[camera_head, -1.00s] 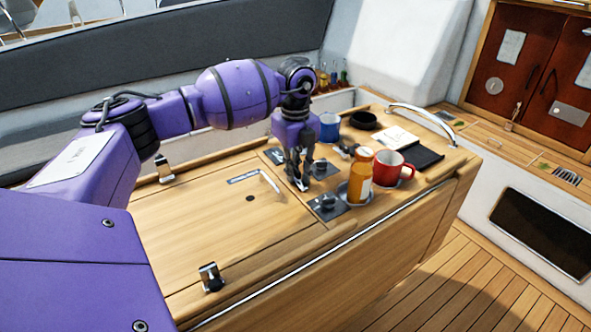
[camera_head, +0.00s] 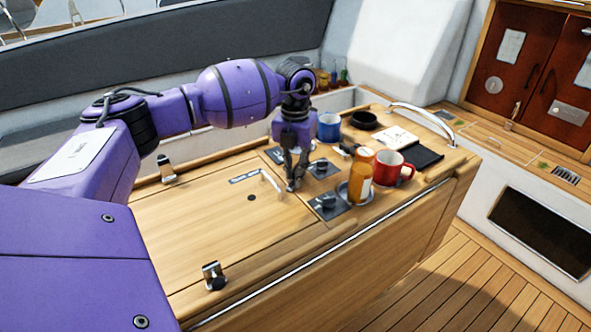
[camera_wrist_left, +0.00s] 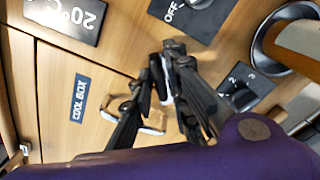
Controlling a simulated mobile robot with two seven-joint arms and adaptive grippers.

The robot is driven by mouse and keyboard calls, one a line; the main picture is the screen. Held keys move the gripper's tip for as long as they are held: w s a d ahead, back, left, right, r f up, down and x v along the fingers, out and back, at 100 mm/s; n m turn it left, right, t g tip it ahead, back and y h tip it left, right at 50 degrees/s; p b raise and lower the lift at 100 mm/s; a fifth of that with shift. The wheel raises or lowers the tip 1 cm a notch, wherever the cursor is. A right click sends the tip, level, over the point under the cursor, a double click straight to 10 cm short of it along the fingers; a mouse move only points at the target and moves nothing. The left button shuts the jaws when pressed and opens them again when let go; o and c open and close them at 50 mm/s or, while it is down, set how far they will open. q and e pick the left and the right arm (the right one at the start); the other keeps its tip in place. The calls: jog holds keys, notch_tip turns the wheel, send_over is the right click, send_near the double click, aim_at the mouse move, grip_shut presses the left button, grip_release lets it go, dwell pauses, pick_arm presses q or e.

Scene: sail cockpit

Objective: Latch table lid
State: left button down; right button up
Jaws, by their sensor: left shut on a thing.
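The wooden lid (camera_head: 195,225) lies flat and closed in the table top, with a "COOL BOX" label (camera_wrist_left: 80,95) on it. A bent, shiny handle (camera_head: 271,182) stands on the lid near its right edge; it also shows in the left wrist view (camera_wrist_left: 150,129). My left gripper (camera_head: 292,186) points down at the handle's right side, its fingers closed on a pale part of it between the tips, partly hidden by them. Two metal latches stand at the table's edges, one at the near edge (camera_head: 212,276) and one at the far edge (camera_head: 166,169). My right gripper is out of view.
Close to the gripper are two dark plates with knobs (camera_head: 327,203) (camera_head: 320,168). The lid's left part is clear.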

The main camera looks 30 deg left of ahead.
pick_arm(q)
jog(key=m, duration=0.4)
jog(key=shift+a, duration=0.1)
jog(key=shift+a+m+b, duration=0.1)
jog(key=shift+m+b, duration=0.25)
jog(key=shift+m, duration=1.35)
jog(key=shift+r, duration=0.1)
jog(key=c, duration=1.9)
grip_release()
jog(key=shift+o, duration=0.2)
notch_tip(320, 180, up, 12)
